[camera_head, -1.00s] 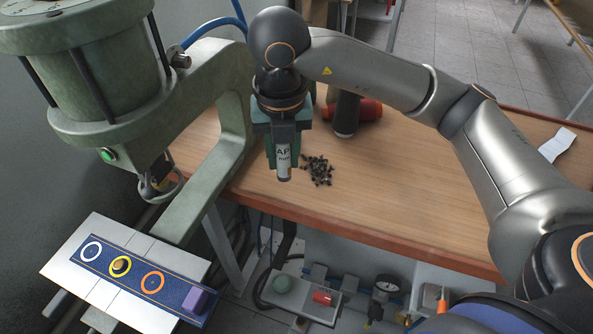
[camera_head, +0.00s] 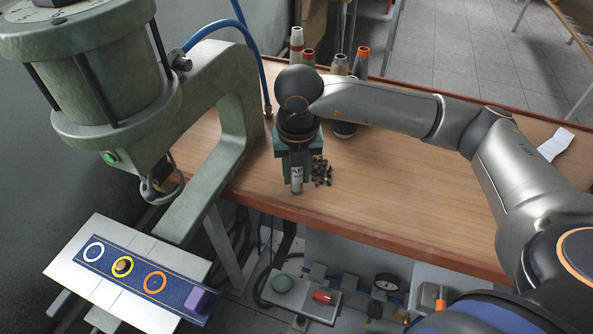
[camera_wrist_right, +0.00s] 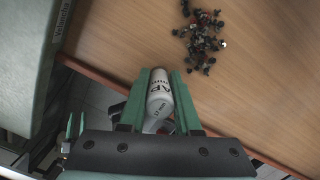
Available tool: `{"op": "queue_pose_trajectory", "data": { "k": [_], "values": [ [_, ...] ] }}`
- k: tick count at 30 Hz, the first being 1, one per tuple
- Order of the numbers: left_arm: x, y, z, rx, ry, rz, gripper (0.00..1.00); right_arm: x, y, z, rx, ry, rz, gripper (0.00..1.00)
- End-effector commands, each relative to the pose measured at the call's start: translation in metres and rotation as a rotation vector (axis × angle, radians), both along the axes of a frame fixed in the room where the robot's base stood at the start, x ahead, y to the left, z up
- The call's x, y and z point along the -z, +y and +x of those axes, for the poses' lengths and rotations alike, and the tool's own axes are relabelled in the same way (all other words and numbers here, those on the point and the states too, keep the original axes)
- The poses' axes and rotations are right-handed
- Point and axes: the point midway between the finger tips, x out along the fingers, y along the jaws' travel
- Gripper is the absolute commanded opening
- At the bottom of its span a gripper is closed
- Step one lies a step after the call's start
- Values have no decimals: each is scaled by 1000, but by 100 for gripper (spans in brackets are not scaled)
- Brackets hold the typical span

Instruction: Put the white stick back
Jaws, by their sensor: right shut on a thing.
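The white stick (camera_head: 296,186) is a short white cylinder with dark lettering, held upright in the head view. My right gripper (camera_head: 296,170) is shut on it, and its green fingers lie on both sides of it. The stick also shows in the right wrist view (camera_wrist_right: 160,103), between the fingers of my right gripper (camera_wrist_right: 159,84). In the head view it appears over the front part of the wooden table (camera_head: 400,205); I cannot tell whether its lower end touches the table.
A pile of small dark parts (camera_head: 321,172) lies right beside the gripper. Several capped tubes (camera_head: 297,41) stand at the back behind my arm. A green press (camera_head: 228,105) stands left, above a blue board (camera_head: 135,267) with coloured rings. The table's right side is mostly clear.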

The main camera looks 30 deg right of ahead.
Motion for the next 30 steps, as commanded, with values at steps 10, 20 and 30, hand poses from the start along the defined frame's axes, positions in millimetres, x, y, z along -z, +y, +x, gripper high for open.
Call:
{"op": "queue_pose_trajectory", "data": {
  "k": [10, 20, 30],
  "values": [
    [3, 0, 0, 0, -1, 0, 50, 2, 0, 0, 0, 0, 0, 60],
    [-1, 0, 0, 1, -1, 1, 50, -1, 0, 0, 0, 0, 0, 61],
    [2, 0, 1, 1, -2, 0, 50, -60, 4, -6, -1, -6, 2, 61]
  ]
}}
